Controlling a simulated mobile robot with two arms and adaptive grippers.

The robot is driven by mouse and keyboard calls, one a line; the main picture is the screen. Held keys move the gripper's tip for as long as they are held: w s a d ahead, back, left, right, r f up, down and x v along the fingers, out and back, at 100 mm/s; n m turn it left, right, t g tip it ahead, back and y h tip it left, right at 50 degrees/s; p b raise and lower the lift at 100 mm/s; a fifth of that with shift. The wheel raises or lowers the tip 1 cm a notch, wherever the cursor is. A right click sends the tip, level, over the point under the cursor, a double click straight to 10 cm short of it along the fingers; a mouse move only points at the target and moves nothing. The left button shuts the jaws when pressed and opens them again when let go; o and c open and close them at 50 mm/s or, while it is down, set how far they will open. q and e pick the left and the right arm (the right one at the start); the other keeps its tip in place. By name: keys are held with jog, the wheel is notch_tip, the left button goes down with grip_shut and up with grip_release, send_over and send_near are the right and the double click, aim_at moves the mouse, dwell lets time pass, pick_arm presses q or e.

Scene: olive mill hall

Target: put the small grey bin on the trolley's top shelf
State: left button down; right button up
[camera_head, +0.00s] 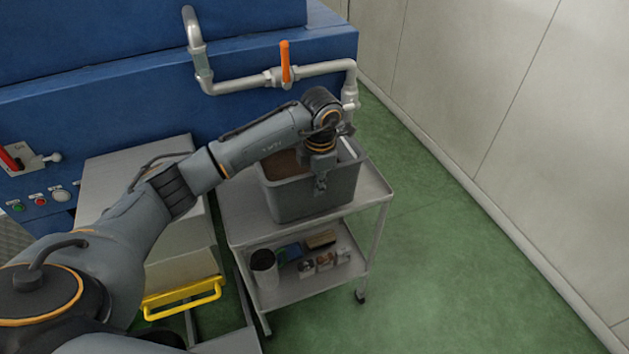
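The small grey bin (290,203) is upright over the top shelf (243,222) of the trolley, with brown material inside. Its base looks to be on the shelf or very close to it; I cannot tell for certain. My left gripper (321,184) points down at the bin's near wall, with a finger in front of the outer face. The wrist and arm hide part of the rim and inside. Whether the fingers are closed on the wall does not show clearly. My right gripper is not in view.
The trolley's lower shelf (295,291) holds a dark cup (264,270) and several small items. A blue machine (120,100) with a pipe and orange valve handle (285,62) stands behind. A yellow handle (183,298) is at left. Green floor (450,270) is clear at right, up to the wall.

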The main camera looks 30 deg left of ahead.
pick_arm(q)
notch_tip(320, 180, down, 2)
jog(key=shift+w+f+p, duration=0.15)
jog(key=shift+f+p, duration=0.1)
jog(key=shift+p, duration=0.5)
jog(key=shift+f, duration=0.15)
jog(key=shift+f, duration=0.1)
jog(key=c, duration=1.5)
grip_release()
jog(key=shift+f, duration=0.1)
jog(key=shift+s, duration=0.2)
